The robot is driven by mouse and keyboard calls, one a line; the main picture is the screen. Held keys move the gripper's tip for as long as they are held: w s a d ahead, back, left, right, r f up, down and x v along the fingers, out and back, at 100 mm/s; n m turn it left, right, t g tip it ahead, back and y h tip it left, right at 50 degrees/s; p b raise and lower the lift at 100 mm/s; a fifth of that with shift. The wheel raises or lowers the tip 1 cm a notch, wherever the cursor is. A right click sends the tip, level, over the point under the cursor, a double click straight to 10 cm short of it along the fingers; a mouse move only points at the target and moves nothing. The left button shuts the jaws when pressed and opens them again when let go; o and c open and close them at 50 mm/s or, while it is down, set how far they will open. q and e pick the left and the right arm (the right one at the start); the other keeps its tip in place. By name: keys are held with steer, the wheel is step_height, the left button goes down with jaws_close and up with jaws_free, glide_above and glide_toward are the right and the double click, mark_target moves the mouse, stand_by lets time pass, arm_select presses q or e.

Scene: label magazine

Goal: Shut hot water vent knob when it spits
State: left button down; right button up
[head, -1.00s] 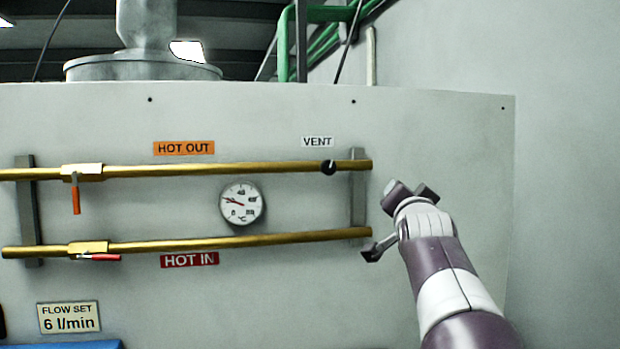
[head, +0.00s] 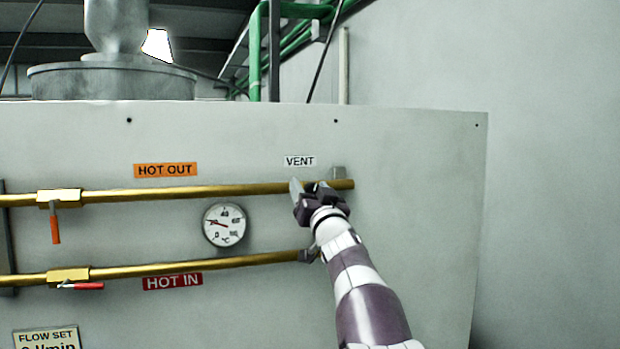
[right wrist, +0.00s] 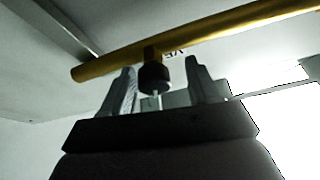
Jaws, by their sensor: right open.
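The black vent knob (right wrist: 153,79) hangs below the brass upper pipe (right wrist: 205,38) in the right wrist view. My right gripper (head: 308,188) is open, its two grey fingers on either side of the knob in that view, with gaps showing on both sides. I cannot tell how deep the knob sits between the fingers. In the head view my gripper hides the knob, under the VENT label (head: 300,161) near the right end of the upper pipe. No spitting water shows. My left gripper is not in view.
A dial gauge (head: 224,225) sits between the pipes. The lower pipe (head: 180,267) has a red-handled valve (head: 84,286). The panel (head: 420,220) right of the pipes is bare.

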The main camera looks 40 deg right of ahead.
steer(key=shift+s+d, duration=0.35)
steer(key=shift+d, duration=0.2)
steer(key=shift+w+a, duration=0.25)
steer(key=shift+a, duration=0.1)
steer(key=c, duration=1)
steer(key=shift+d+r, duration=0.1)
steer(key=n+y+p, duration=0.1)
steer(key=n, duration=0.1)
steer(key=n+y+p, duration=0.1)
steer(key=n, duration=0.1)
steer(key=shift+r+n+t, duration=0.2)
steer(key=shift+n+t, duration=0.1)
steer(key=shift+t, duration=0.1)
steer(key=shift+f+n+y, duration=0.15)
steer(key=shift+n+y, duration=0.35)
steer(key=shift+n, duration=0.1)
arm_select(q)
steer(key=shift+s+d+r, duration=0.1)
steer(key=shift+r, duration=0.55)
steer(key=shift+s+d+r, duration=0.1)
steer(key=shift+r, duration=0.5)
arm_select(e)
steer(key=shift+f, duration=0.1)
steer(key=o, duration=1)
